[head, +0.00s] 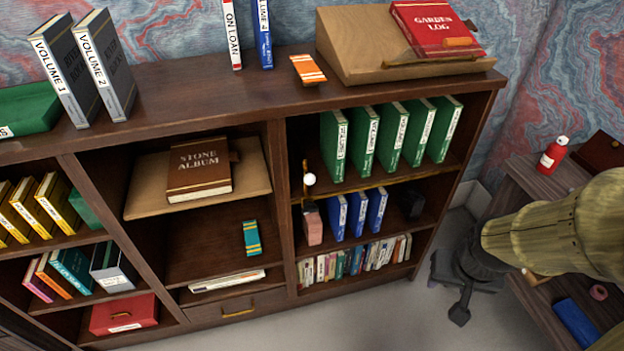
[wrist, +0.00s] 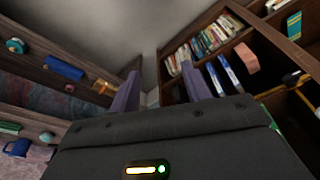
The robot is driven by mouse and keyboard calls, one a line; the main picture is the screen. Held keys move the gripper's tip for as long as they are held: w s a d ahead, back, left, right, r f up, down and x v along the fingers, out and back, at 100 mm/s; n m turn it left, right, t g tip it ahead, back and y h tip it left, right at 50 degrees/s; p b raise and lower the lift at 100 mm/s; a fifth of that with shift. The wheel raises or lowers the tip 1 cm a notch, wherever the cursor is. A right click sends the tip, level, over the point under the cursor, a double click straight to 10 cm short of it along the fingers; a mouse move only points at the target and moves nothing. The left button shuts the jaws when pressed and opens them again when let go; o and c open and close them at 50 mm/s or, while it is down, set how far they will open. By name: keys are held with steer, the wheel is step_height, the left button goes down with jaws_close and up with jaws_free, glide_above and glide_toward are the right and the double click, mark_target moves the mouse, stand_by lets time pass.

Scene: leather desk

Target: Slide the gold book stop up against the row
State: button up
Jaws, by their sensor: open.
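A slim gold upright piece (head: 305,178), which looks like the gold book stop, stands at the left end of the bay, by a white ball. Its foot is hard to make out. The row of green books (head: 364,142) stands on the shelf to its right, with a gap between them. A gold and dark piece also shows at the right of the wrist view (wrist: 291,80); I cannot tell if it is the same one. My gripper (wrist: 163,88) is open and empty, out in front of the shelves and away from the stop.
Blue books (head: 357,213) stand beside a pink block (head: 312,226) on the shelf below, with a dark block (head: 410,204) to their right. Small books fill the lowest shelf. A side desk (head: 530,190) with a red bottle (head: 553,153) stands at right. Open floor lies before the bookcase.

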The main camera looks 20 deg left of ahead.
steer(key=w+a+f+n+t+y+b, duration=0.2)
steer(key=w+a+f+t+y+b, duration=0.15)
steer(key=w+a+t+b, duration=0.7)
steer(key=s+a+r+n+y+b, duration=0.3)
steer(key=a+y+b, duration=0.5)
steer(key=a+b, duration=0.3)
steer(key=shift+s+a+r+b, duration=0.3)
steer(key=shift+s+b, duration=0.35)
steer(key=shift+b, duration=0.3)
steer(key=shift+w+t, duration=0.1)
steer(key=shift+t, duration=0.25)
